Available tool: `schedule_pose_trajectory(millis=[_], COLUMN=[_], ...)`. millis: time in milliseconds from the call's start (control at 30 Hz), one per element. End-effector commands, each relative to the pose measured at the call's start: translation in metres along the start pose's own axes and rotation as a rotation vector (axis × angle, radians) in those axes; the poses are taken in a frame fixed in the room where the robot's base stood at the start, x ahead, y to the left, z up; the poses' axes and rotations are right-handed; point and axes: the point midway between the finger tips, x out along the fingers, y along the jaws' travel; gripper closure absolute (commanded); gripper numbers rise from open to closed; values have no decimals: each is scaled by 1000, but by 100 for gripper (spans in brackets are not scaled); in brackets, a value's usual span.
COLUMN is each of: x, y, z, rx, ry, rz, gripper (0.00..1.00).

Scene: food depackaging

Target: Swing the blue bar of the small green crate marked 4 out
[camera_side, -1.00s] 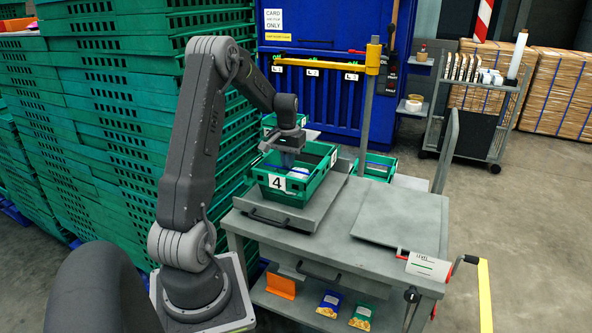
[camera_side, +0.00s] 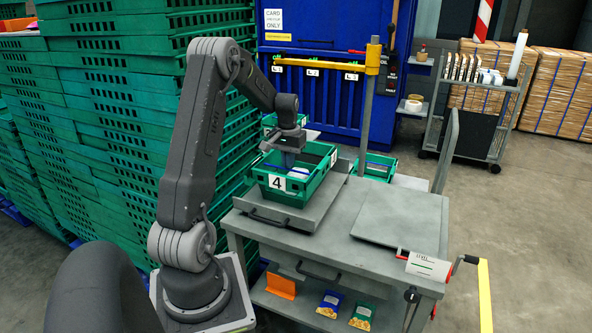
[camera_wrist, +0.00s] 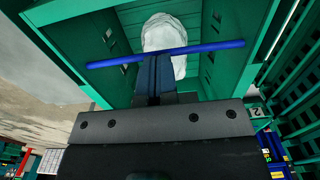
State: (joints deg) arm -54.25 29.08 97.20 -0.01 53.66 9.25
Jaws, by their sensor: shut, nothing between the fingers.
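The small green crate marked 4 (camera_side: 261,188) stands on the grey cart's left plate, with its number card facing the side camera. In the wrist view the green crate (camera_wrist: 118,40) fills the upper middle. Its blue bar (camera_wrist: 205,48) lies across the crate's opening, above a whitish bag (camera_wrist: 163,32) inside. My gripper (camera_wrist: 154,58) is shut, its fingertips right at the bar's middle; whether they touch it I cannot tell.
A grey flat plate (camera_side: 400,215) on the cart's right side is bare. Another green crate (camera_side: 376,168) stands behind the cart. Tall green crate stacks (camera_side: 110,130) rise at the left. A yellow-topped post (camera_side: 372,62) stands behind the cart.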

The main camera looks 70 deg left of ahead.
Motion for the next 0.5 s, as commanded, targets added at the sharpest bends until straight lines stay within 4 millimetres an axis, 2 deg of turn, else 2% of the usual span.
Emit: schedule_pose_trajectory(millis=[500], x=[0], y=[0], z=[-20], rx=[0], ry=[-1], rz=[0], gripper=[100])
